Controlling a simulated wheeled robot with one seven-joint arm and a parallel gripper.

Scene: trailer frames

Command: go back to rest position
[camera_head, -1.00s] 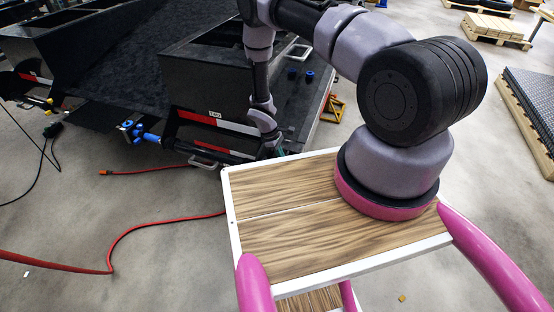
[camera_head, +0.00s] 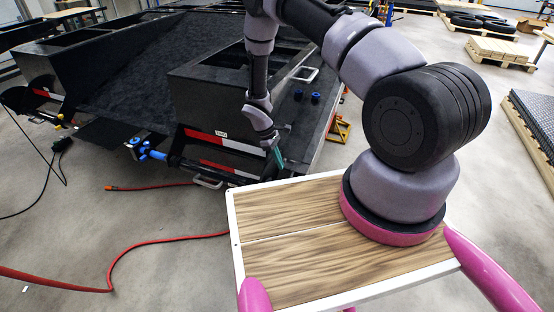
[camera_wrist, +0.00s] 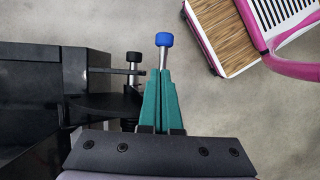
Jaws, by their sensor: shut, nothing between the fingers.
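My gripper (camera_head: 278,157) hangs at the front of the black trailer (camera_head: 205,110), near its red and white striped board (camera_head: 222,142). In the wrist view its teal fingers (camera_wrist: 163,78) are shut together. A blue-capped metal rod (camera_wrist: 164,41) shows just past the fingertips; I cannot tell how far below them it is. My arm bends from my base up and over to the trailer front.
Blue fittings (camera_head: 148,152) stick out at the trailer's front left. A red hose (camera_head: 130,250) lies on the concrete floor. Pallets (camera_head: 500,50) stand at the back right. Floor at the left front is mostly clear.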

